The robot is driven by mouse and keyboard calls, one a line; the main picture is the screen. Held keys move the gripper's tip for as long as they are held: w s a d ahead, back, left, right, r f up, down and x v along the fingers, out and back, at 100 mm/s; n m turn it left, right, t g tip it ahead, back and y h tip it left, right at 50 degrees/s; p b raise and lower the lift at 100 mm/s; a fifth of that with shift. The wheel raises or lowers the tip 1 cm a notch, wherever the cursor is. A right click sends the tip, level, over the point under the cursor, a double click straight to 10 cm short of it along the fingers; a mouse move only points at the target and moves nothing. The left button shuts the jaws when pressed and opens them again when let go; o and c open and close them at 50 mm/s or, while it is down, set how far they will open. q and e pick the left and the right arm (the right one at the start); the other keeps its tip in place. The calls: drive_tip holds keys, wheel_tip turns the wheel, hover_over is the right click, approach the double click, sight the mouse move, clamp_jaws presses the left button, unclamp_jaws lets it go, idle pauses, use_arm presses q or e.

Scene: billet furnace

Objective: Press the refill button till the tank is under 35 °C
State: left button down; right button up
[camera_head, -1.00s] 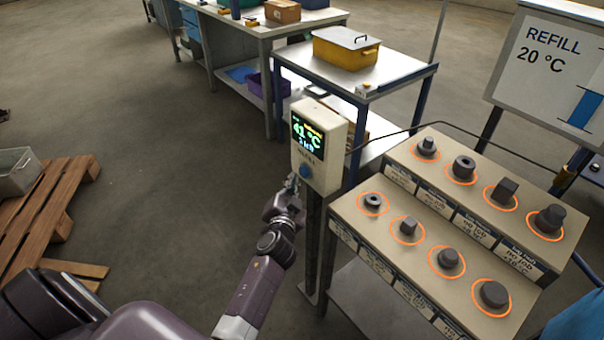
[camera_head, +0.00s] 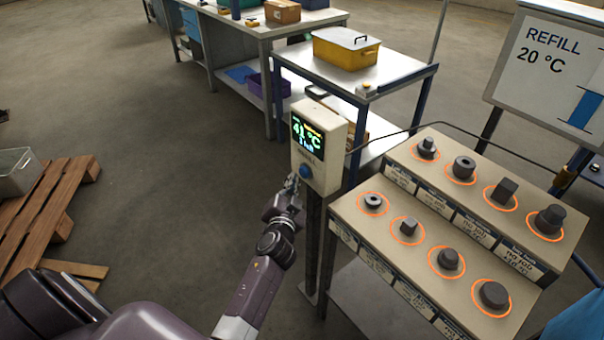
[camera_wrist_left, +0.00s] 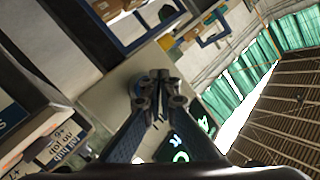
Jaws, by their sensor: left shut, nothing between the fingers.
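The cream control box (camera_head: 330,150) stands on a dark post. Its screen (camera_head: 307,136) reads 41 °C, with a smaller line below that is hard to read. The round blue refill button (camera_head: 305,171) is on the box's front under the screen. My left gripper (camera_head: 293,183) is shut and empty, its tips just left of and below the button. In the left wrist view the shut fingertips (camera_wrist_left: 158,82) overlap the box face and partly hide the blue button (camera_wrist_left: 141,86). I cannot tell whether they touch it. My right gripper is not in view.
A stepped rack (camera_head: 345,207) with several dark metal parts in orange rings stands right of the box. A sign (camera_head: 548,60) reads REFILL 20 °C. A table with a yellow box (camera_head: 346,48) is behind. A wooden pallet (camera_head: 45,205) lies left; floor between is clear.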

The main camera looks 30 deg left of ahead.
use_arm(q)
drive_tip(key=shift+w, duration=0.15)
drive_tip(key=shift+w+d, duration=0.15)
drive_tip(key=shift+w, duration=0.15)
drive_tip(key=shift+w+d+r+b, duration=0.1)
drive_tip(key=shift+w+d+b, duration=0.15)
drive_tip(key=shift+w+b, duration=0.25)
idle(0.9)
drive_tip(key=shift+s, duration=0.1)
drive_tip(key=shift+s+a+p, duration=0.3)
drive_tip(key=shift+s+a, duration=0.05)
drive_tip(key=shift+s, duration=0.45)
drive_tip(key=s, duration=0.1)
drive_tip(key=s+a+p, duration=0.1)
drive_tip(key=s, duration=0.1)
drive_tip(key=s+a, duration=0.1)
drive_tip(key=shift+s, duration=0.35)
idle(0.7)
